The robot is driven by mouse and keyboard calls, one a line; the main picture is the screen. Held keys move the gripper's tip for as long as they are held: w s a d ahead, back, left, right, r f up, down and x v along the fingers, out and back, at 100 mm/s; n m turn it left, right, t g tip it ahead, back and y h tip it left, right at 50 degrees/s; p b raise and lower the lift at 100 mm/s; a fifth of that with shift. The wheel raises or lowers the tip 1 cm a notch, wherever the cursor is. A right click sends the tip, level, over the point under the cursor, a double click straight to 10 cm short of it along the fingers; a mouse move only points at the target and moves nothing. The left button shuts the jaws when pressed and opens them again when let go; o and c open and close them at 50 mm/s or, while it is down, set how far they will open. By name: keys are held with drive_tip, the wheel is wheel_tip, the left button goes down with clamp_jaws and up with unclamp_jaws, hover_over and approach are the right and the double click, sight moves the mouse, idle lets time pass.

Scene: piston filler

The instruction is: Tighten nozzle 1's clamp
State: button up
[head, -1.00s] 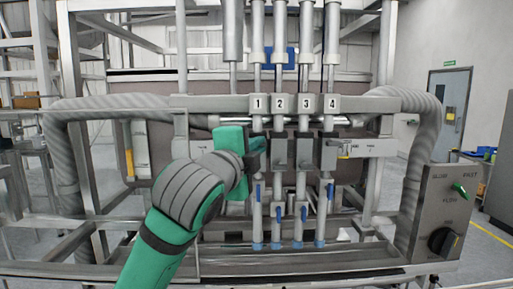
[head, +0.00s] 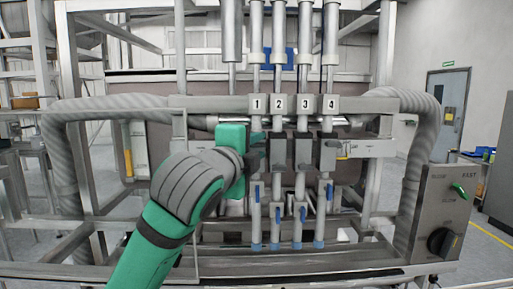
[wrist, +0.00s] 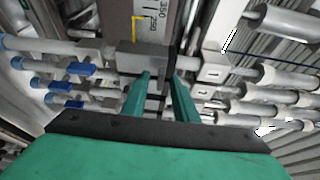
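Nozzle 1 (head: 256,208) is the leftmost of the upright metal tubes, under the label plate "1" (head: 257,104). Its clamp (head: 257,158), a dark block, is partly hidden behind my gripper in the head view. My green gripper (head: 259,138) is at the clamp's left and front, at the height of the clamp row. In the wrist view, the two green fingers of my gripper (wrist: 161,78) stand apart, with a gap between them. Grey and dark clamp parts lie just beyond the fingertips. I cannot tell whether they touch.
The clamps of nozzle 2 (head: 279,152), nozzle 3 (head: 303,152) and nozzle 4 (head: 327,152) stand close to the right. A control box (head: 443,212) with knobs is at the right. Corrugated hoses (head: 62,160) flank the frame. A scale plate (wrist: 153,25) shows in the wrist view.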

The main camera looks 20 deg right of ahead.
drive_tip(key=shift+a, duration=0.1)
drive_tip(key=v, duration=1)
drive_tip(key=shift+s, duration=0.4)
drive_tip(key=shift+a, duration=0.1)
drive_tip(key=shift+w, duration=0.1)
